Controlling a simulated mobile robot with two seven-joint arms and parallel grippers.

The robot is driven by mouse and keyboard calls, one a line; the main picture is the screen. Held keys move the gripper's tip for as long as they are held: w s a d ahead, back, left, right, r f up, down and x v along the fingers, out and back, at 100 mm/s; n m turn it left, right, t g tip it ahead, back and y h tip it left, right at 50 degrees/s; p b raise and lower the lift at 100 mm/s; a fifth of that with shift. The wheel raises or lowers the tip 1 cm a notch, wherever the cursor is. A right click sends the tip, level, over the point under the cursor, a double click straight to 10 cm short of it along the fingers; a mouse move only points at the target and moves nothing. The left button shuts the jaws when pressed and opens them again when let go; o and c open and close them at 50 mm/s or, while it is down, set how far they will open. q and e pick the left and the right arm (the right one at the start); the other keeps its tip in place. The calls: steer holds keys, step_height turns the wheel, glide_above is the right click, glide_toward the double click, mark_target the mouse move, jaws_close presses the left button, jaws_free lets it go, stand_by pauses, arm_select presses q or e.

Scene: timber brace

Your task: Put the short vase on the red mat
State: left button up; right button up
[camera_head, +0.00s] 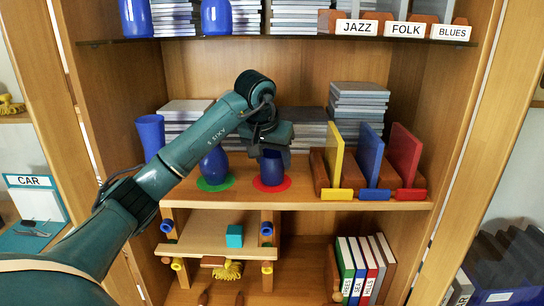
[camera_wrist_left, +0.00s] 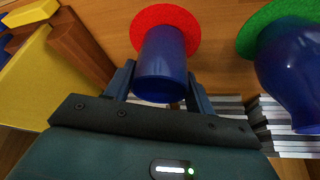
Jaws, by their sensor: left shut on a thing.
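The short blue vase (camera_head: 271,168) stands over the red mat (camera_head: 286,184) on the middle shelf in the head view. My left gripper (camera_head: 270,150) reaches down to it from above and is shut on it. In the left wrist view the short vase (camera_wrist_left: 162,68) sits between the two fingers (camera_wrist_left: 160,85), its far end against the red mat (camera_wrist_left: 178,16). Whether its base fully touches the mat is hard to tell. A rounder blue vase (camera_head: 213,165) stands on the green mat (camera_head: 229,183) to the left. My right gripper is not in view.
A taller blue vase (camera_head: 150,134) stands at the shelf's left. Yellow (camera_head: 334,154), blue (camera_head: 368,154) and red (camera_head: 404,154) panels stand in wooden holders at the right. Grey stacks (camera_head: 300,130) fill the back. An upper shelf (camera_head: 270,38) lies above my arm.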

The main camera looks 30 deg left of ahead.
arm_select(q)
steer(key=shift+f, duration=0.15)
steer(key=o, duration=1.1)
